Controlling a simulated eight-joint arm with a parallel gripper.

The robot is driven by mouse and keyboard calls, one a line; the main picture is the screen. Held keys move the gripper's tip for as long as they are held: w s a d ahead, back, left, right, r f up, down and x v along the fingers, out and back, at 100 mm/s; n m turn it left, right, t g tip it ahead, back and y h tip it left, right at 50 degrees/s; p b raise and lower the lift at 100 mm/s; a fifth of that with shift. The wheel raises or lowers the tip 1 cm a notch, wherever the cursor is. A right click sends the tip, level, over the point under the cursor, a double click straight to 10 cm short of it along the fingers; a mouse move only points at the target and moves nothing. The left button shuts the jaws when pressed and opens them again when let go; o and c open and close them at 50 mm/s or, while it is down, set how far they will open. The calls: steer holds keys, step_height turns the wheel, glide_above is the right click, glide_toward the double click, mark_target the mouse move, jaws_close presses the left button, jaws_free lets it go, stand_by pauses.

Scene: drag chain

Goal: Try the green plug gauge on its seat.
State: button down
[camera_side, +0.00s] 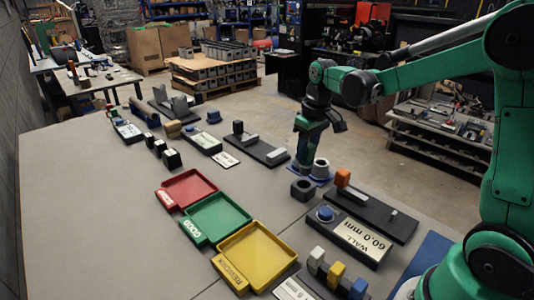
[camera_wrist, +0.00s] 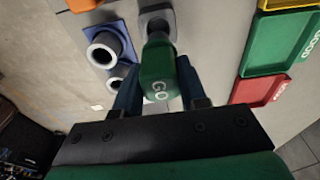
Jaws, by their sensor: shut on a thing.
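My gripper (camera_wrist: 158,95) is shut on the green plug gauge (camera_wrist: 157,76), which is marked GO. The gauge's grey end points away from the wrist camera, toward a dark grey block (camera_wrist: 152,18). In the side view the block (camera_side: 302,189) stands on the table with its round hole showing open and empty. My gripper (camera_side: 306,150) is just behind it, beside a blue stand (camera_side: 323,179) with grey ring sockets. The stand (camera_wrist: 126,36) also shows left of the gauge in the wrist view. The gauge itself is hard to make out in the side view.
Red (camera_side: 187,188), green (camera_side: 214,219) and yellow (camera_side: 253,256) trays lie to the left and front.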

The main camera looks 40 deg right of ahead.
steer(key=w+d+r, duration=0.1)
steer(key=d+r, duration=0.3)
steer(key=d, duration=0.4)
steer(key=shift+w+d+r, duration=0.25)
steer(key=shift+d, duration=0.05)
steer(key=shift+f, duration=2.65)
steer(key=shift+f, duration=2)
steer(key=shift+c, duration=2.1)
jaws_free()
